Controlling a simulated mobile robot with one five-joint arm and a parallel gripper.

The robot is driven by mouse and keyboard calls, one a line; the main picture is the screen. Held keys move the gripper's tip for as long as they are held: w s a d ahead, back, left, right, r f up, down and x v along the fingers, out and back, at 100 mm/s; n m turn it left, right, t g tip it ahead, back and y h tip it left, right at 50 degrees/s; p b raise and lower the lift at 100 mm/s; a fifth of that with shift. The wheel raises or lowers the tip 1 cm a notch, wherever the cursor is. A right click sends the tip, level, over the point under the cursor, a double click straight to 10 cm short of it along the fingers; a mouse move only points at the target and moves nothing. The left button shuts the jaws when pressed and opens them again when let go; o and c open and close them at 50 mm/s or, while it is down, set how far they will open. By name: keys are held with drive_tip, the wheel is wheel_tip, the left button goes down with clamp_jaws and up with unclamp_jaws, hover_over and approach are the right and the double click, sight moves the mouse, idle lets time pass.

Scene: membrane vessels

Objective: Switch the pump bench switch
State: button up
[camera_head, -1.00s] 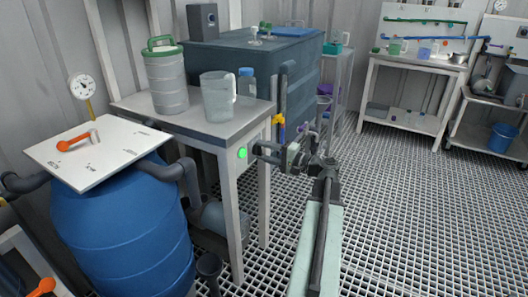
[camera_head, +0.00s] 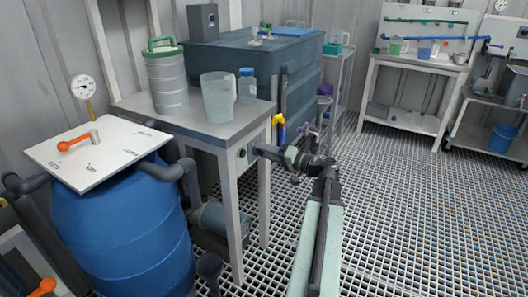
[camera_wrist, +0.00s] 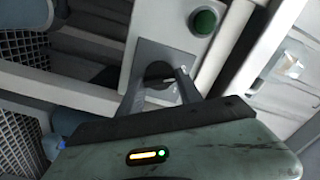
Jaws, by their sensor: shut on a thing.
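The pump bench (camera_head: 222,140) is a white-legged table with a grey top, left of centre in the head view. In the head view my gripper (camera_head: 255,151) reaches the bench leg from the right and hides the knob. A round green lamp (camera_wrist: 204,21) beside the plate looks dark, unlit; it also shows small and dark in the head view (camera_head: 241,153).
A blue barrel (camera_head: 120,235) with a white lid stands left of the bench. A jug (camera_head: 217,97) and a canister (camera_head: 166,75) stand on the bench top. A pump (camera_head: 208,217) lies beneath it. The grating floor (camera_head: 410,220) at right is clear.

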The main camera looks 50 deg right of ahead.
idle(0.3)
drive_tip(key=o, duration=1.4)
drive_tip(key=shift+s, duration=0.15)
drive_tip(key=v, duration=0.7)
drive_tip(key=shift+s+d, duration=0.1)
drive_tip(key=shift+s, duration=0.2)
